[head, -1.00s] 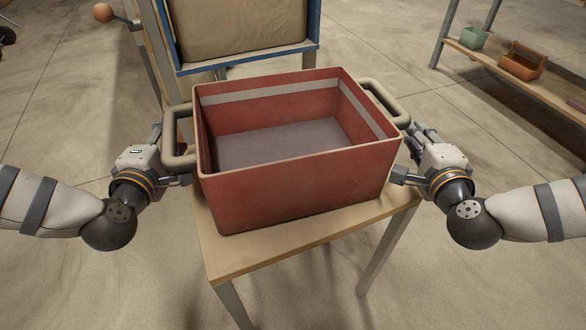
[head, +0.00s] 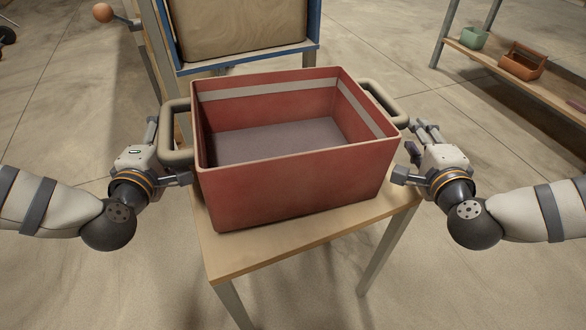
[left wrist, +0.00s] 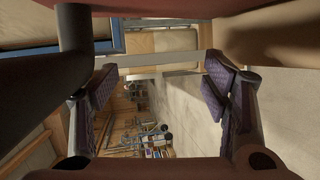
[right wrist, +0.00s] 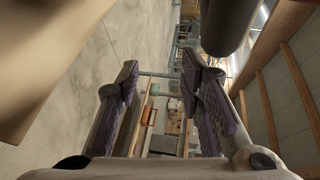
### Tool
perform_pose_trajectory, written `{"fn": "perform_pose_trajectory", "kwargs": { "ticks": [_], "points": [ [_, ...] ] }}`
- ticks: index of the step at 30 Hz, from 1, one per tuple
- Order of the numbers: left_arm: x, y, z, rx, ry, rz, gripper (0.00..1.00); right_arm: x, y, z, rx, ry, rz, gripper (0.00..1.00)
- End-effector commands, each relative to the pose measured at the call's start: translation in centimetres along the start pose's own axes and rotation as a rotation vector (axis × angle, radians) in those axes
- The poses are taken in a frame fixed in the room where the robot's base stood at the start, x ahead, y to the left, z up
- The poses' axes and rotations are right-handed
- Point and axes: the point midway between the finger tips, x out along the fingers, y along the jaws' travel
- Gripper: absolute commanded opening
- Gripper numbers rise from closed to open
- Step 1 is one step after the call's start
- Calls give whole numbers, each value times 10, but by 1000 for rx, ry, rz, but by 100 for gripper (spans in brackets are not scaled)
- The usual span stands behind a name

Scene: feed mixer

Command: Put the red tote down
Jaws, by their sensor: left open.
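The red tote (head: 300,185) is upright and empty, with a pale stripe inside its rim. It appears to rest on the wooden-topped table (head: 262,256). Its left handle (head: 175,131) and right handle (head: 384,103) stick out at the sides. My left gripper (head: 166,155) is open beside the left handle; its padded fingers are wide apart in the left wrist view (left wrist: 160,90). My right gripper (head: 412,154) is open just outside the right handle. In the right wrist view its fingers (right wrist: 160,90) are apart with nothing between them, and a dark handle bar (right wrist: 224,25) shows above.
A blue-framed stand with a tan sack (head: 240,32) stands right behind the table. A low shelf (head: 490,62) at the upper right holds a green bin (head: 474,38) and an orange-brown carrier (head: 523,61). The floor to the right of the table is clear.

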Motion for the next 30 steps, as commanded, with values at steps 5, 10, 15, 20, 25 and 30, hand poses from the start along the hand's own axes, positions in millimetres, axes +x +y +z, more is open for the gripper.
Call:
{"fn": "perform_pose_trajectory", "kwargs": {
  "ticks": [5,10,15,20,25,30],
  "points": [
    [-16,2,2,1,-5,5,73,0,-3,2,0,-5,-5,38],
    [-51,2,2,-2,-5,3,73,0,-3,2,0,-5,-5,38],
    [-74,2,1,-1,-4,3,73,0,-2,2,0,-4,-4,38],
    [-80,2,1,-1,-2,5,73,0,-2,1,0,-3,-3,38],
    [-80,2,1,-1,-2,4,73,0,-1,1,0,-2,-2,40],
    [-79,1,1,-1,-2,4,73,0,-1,1,0,-2,-2,71]
  ]
}}
